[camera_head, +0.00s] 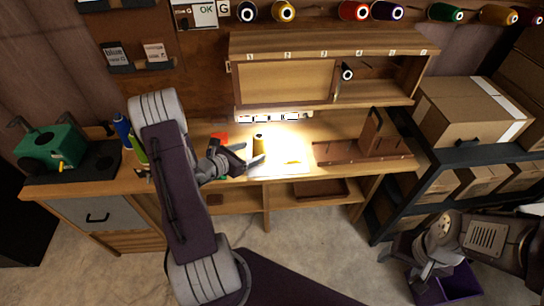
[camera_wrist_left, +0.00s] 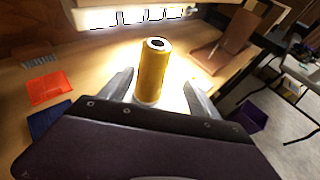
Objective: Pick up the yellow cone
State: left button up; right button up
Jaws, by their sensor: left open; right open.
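The yellow cone (camera_head: 259,144) stands upright on the bright, lit part of the wooden workbench (camera_head: 225,180). In the left wrist view the yellow cone (camera_wrist_left: 152,72) stands between and just beyond the two fingers, with a gap on each side. My left gripper (camera_head: 250,157) is open and empty, low over the bench at the cone; it also shows in the left wrist view (camera_wrist_left: 158,92). My right gripper (camera_head: 420,285) is at the lower right, away from the bench, near a purple bin (camera_head: 462,282).
A red card (camera_wrist_left: 48,87) and a blue card (camera_wrist_left: 50,118) lie left of the cone. A lit strip (camera_head: 270,115) runs behind it. A brown wooden stand (camera_head: 370,145) is to the right, a green machine (camera_head: 50,147) at the far left. A dark shelf (camera_head: 455,160) holds cardboard boxes.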

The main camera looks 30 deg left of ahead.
aim_at(256, 148)
pick_arm(q)
jog(key=w, duration=0.1)
jog(key=w+f, duration=0.1)
jog(key=w, duration=0.1)
jog(key=shift+w+a+f, duration=0.1)
jog(key=shift+f, duration=0.2)
jog(key=shift+w+d+f+y+p, duration=0.15)
jog(key=shift+w, duration=0.3)
jog(key=shift+w+d+f+y+p, duration=0.15)
jog(key=shift+w, duration=0.25)
jog(key=x, duration=0.4)
jog(key=shift+w+a+f, duration=0.1)
jog(key=shift+w+f, duration=0.05)
jog(key=shift+w, duration=0.25)
grip_shut()
jog(key=shift+r, duration=2.05)
jog(key=s+d+r, duration=0.4)
jog(key=d+r, duration=0.3)
jog(key=d, duration=0.4)
